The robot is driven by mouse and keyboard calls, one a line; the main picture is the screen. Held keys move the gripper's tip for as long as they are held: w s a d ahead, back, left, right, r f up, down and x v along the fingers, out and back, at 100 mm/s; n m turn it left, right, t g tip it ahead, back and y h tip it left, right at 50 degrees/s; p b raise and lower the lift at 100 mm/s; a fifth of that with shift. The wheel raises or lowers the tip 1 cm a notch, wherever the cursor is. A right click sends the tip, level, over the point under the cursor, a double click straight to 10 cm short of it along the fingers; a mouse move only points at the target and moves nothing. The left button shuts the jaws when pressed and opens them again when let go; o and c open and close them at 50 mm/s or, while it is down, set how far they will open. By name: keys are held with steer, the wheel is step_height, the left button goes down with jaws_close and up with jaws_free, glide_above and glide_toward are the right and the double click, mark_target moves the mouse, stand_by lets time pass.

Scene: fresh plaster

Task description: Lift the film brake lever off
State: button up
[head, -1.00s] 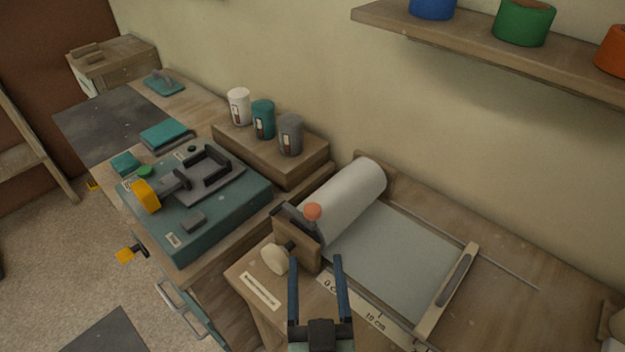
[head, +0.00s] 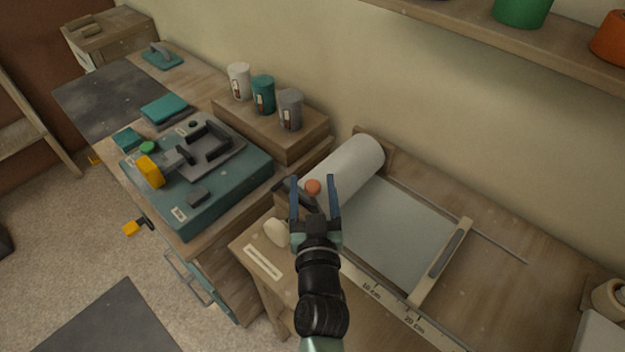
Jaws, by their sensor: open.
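My gripper hides much of the wooden end block below the lever. A cream round knob (head: 276,232) stands out from this block on the left. The film sheet (head: 398,232) runs right from the roll to a wooden bar (head: 440,262).
A teal machine (head: 225,190) with a yellow handle (head: 150,171) stands to the left. Three cups (head: 263,95) stand on a wooden riser (head: 300,148) behind. A shelf (head: 540,60) with coloured rolls hangs above right. Bare bench (head: 500,290) lies at right.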

steer(key=shift+w, duration=0.4)
jaws_close()
stand_by(1.3)
